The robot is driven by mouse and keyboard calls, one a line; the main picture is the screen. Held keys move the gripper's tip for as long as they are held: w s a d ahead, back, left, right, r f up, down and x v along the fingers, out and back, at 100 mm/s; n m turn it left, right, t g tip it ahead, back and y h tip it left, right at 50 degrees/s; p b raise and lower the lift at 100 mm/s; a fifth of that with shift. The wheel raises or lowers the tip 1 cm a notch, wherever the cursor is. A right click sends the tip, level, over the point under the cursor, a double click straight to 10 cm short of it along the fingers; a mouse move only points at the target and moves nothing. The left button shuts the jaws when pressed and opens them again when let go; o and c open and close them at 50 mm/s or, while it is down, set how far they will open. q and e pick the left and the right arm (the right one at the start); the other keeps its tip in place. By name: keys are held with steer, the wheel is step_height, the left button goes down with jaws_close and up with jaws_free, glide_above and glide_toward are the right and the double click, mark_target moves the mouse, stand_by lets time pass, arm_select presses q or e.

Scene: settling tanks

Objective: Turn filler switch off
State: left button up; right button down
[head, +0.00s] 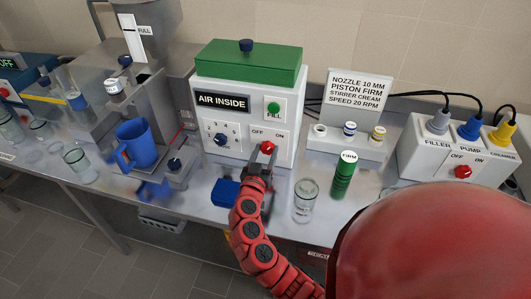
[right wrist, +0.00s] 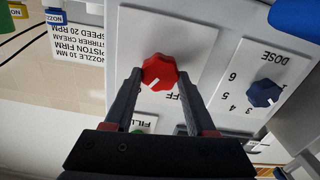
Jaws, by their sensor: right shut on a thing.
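The white filling machine (head: 244,115) has a green lid, an AIR INSIDE sign and a red OFF/ON switch (head: 267,147). In the right wrist view, upside down, the red switch (right wrist: 159,72) shows between the fingers of my right gripper (right wrist: 160,80). Its white mark points down and to the left there, away from the OFF label at lower right. In the head view my right gripper (head: 263,164) is at the front of the machine, shut on this switch and partly covering it. My left gripper is not in view.
A box (head: 420,148) at the right has FILLER and PUMP plugs and another red OFF/ON switch (head: 463,171). A green FIRM cylinder (head: 343,178) and a glass jar (head: 306,202) stand near my right arm. A blue mug (head: 139,146) stands left.

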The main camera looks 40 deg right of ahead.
steer(key=n+b, duration=0.1)
steer(key=n, duration=0.1)
steer(key=shift+f+n, duration=0.15)
steer(key=shift+n, duration=0.25)
steer(key=n, duration=0.2)
steer(key=shift+n+b, duration=0.4)
steer(key=n, duration=0.3)
steer(key=shift+a+n, duration=0.1)
steer(key=shift+n, duration=0.2)
steer(key=shift+w+n, duration=0.1)
steer(key=shift+n, duration=1.9)
steer(key=shift+f, duration=0.1)
steer(key=shift+c, duration=1.1)
jaws_free()
